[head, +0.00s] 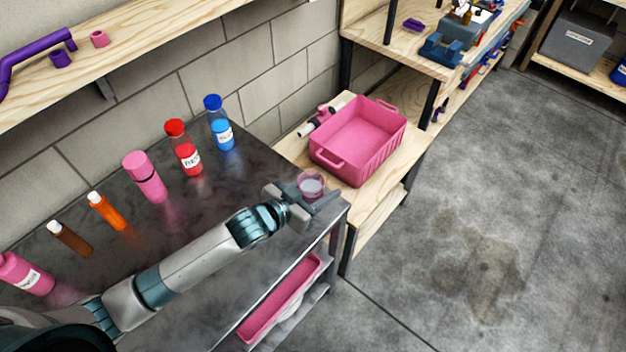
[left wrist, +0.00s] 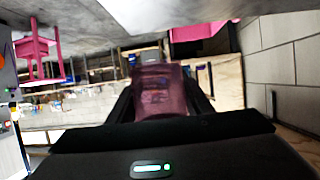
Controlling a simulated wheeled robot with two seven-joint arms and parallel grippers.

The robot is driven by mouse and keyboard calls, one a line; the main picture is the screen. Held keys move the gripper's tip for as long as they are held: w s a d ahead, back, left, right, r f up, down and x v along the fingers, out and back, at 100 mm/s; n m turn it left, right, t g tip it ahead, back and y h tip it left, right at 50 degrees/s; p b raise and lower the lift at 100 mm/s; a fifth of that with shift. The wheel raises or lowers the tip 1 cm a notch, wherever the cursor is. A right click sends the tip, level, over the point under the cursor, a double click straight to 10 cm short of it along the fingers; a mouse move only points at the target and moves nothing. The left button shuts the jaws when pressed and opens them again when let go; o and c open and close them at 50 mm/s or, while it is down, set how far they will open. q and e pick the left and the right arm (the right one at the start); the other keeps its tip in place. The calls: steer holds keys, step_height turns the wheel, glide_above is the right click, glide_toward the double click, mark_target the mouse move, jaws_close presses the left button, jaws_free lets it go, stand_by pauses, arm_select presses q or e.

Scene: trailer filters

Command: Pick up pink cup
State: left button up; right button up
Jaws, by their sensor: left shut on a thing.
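The pink cup (head: 312,186) is small and see-through, near the right end of the dark metal table (head: 235,220). My left gripper (head: 308,198) is shut on it, with a finger on either side. The cup also shows between the fingers of my left gripper (left wrist: 160,100) in the left wrist view, as a translucent pink cup (left wrist: 160,88). In the head view I cannot tell whether the cup touches the table top. My right gripper is not in view.
A pink bin (head: 358,140) sits on a wooden bench beyond. A pink tray (head: 280,300) lies on the lower shelf. The floor at right is clear.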

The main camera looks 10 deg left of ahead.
arm_select(q)
steer(key=s+d+r+p, duration=0.1)
steer(key=d+r+p, duration=0.1)
steer(key=s+d+r+p, duration=0.1)
steer(key=d, duration=0.1)
steer(key=shift+s+d+r+p, duration=0.1)
steer(key=shift+s+p, duration=0.2)
steer(key=shift+s, duration=0.05)
steer(key=shift+d, duration=0.1)
stand_by(0.4)
steer(key=shift+r, duration=0.1)
stand_by(0.5)
steer(key=w+a+r+n+t+y+b, duration=0.1)
steer(key=w+a+r+n+y+b, duration=0.3)
steer(key=a+r, duration=0.4)
steer(key=w+a+r+n+t+y+b, duration=0.1)
steer(key=w+a+r+t+b, duration=0.15)
steer(key=w+a+r, duration=0.55)
steer(key=s+a+r+n+y+b, duration=0.2)
steer(key=s+a+r+b, duration=0.1)
steer(key=r, duration=0.5)
steer(key=shift+s+a+r+g+y+b, duration=0.2)
steer(key=shift+s+a+g+y+b, duration=0.25)
steer(key=shift+s, duration=0.35)
